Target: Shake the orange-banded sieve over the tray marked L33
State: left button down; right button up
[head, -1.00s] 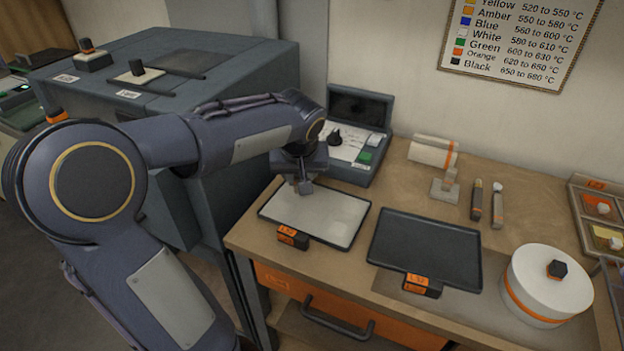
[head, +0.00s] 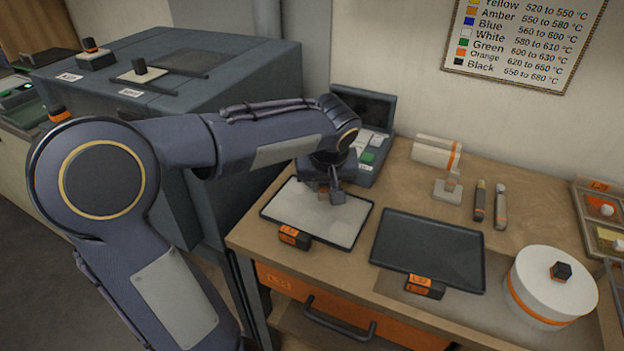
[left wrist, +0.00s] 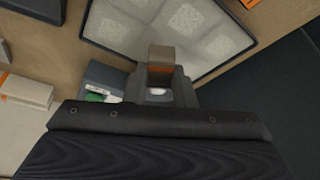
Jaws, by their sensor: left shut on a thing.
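My left gripper (head: 334,192) is low over the left tray (head: 276,208), whose inside is covered in a pale layer. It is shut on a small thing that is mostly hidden. In the left wrist view a tan block with an orange-brown face (left wrist: 161,54) shows at the fingers (left wrist: 160,80); I cannot make out a sieve mesh or band. The pale layer shows lighter squarish patches there. The left tray has a black and orange label block (head: 293,237), too small to read surely. My right gripper is not in view.
An empty dark tray (head: 428,250) sits to the right. A white lidded pot with an orange band (head: 548,290) stands at the front right. A white orange-banded cylinder (head: 434,152) and two slim tools lie behind. A control box (head: 372,160) stands behind my gripper.

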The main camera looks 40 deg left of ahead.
pick_arm(q)
jog(key=w+d, duration=0.2)
jog(key=d, duration=0.7)
jog(key=shift+d+r, duration=0.1)
dwell(0.5)
notch_tip(320, 180, up, 5)
jog(key=p, duration=0.3)
dwell(0.4)
dwell(0.3)
